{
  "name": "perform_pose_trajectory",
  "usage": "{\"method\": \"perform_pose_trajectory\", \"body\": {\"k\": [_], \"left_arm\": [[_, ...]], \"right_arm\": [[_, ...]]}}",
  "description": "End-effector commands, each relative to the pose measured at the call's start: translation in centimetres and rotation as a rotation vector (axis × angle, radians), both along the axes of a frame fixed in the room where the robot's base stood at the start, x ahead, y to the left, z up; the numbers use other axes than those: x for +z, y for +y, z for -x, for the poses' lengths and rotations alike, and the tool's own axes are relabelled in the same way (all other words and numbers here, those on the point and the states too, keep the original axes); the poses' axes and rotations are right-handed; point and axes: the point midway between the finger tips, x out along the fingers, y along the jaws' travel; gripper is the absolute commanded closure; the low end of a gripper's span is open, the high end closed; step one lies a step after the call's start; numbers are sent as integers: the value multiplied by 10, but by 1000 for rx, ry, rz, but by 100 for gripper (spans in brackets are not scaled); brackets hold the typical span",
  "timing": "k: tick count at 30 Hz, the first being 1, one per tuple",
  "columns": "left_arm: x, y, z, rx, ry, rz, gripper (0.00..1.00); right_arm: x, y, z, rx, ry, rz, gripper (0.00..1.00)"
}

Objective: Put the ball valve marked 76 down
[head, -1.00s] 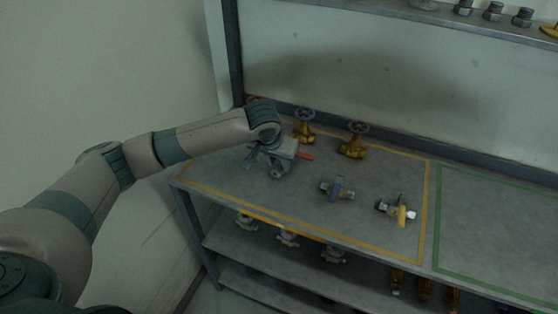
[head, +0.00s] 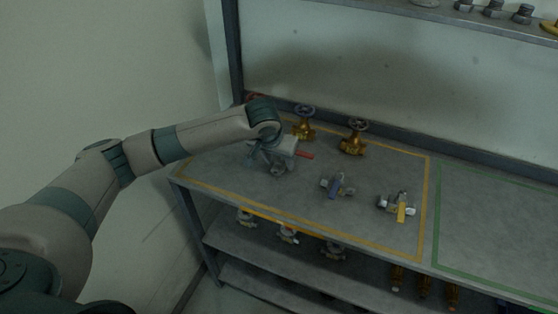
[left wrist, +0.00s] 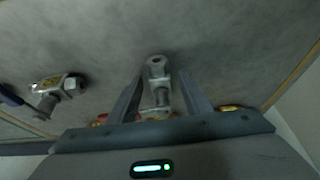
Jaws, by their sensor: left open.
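A grey ball valve with a red handle (head: 305,155) is on the tabletop at the left of the yellow-outlined area, partly covered by my left gripper (head: 274,165). In the left wrist view the metal valve body (left wrist: 157,70) lies between the two spread fingers of the left gripper (left wrist: 156,92), with gaps visible beside it. The gripper is open around the valve. No number can be read on it. My right gripper is not in view.
A blue-handled valve (head: 336,186) and a yellow-handled valve (head: 401,207) lie to the right. Two brass gate valves (head: 304,122) (head: 353,138) stand behind. More valves (head: 288,235) sit on the lower shelf. The green-outlined area (head: 500,215) at right is clear.

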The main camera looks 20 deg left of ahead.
Motion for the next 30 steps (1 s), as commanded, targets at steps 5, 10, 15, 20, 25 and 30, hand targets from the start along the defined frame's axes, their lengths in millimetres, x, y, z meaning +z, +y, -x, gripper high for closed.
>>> {"method": "perform_pose_trajectory", "body": {"k": [5,10,15,20,25,30], "left_arm": [[15,0,6,-1,-2,2,55],[39,0,16,-1,-3,2,55],[68,0,27,-1,-5,3,55],[91,1,37,-1,-4,2,55],[106,1,43,1,-1,0,55],[110,1,45,0,0,1,55]], "right_arm": [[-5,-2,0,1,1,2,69],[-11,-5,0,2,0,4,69],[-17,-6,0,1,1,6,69],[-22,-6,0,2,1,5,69],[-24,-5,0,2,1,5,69],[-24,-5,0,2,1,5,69]]}}
